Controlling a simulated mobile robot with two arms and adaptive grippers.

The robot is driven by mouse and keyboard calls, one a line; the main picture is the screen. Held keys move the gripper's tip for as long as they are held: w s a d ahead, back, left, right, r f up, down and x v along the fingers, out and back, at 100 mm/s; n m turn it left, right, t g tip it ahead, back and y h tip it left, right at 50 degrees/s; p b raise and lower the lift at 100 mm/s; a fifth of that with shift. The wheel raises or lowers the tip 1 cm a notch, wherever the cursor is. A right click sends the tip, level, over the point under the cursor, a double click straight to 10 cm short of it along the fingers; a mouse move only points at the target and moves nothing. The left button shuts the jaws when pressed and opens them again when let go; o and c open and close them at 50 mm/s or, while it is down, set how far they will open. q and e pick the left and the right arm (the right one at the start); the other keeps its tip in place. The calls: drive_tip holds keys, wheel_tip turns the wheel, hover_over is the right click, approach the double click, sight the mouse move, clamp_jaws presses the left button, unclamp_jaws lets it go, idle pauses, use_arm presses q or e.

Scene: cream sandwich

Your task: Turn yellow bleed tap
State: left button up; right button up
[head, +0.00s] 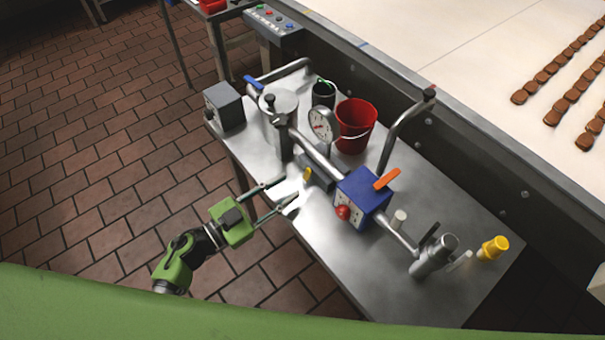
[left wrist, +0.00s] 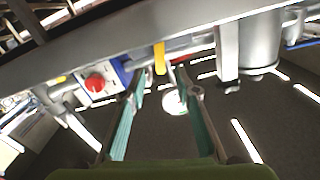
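The yellow bleed tap (head: 307,174) is a small yellow handle on the pipework over the metal table, left of the blue box. In the left wrist view the yellow tap (left wrist: 159,57) hangs upright in the picture, between the lines of my two fingers and beyond their tips. My left gripper (head: 289,192) is open and empty at the table's front edge, its fingers pointing toward the tap. A gap seems to remain between the fingertips and the tap. In the left wrist view my left gripper (left wrist: 161,80) shows both fingers spread. My right gripper is not in view.
The blue box (head: 362,195) has a red knob (head: 342,212) in front and an orange lever (head: 387,179) above. A dial gauge (head: 322,124) and red bucket (head: 355,124) stand behind the tap. A yellow-topped part (head: 493,248) is at the right end. The metal table (head: 445,190) has bare patches.

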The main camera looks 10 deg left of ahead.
sight(307, 175)
use_arm(q)
drive_tip(key=x, duration=0.6)
drive_tip(key=shift+w+d, duration=0.15)
drive_tip(key=shift+d, duration=0.05)
drive_tip(key=shift+c, duration=0.3)
clamp_jaws()
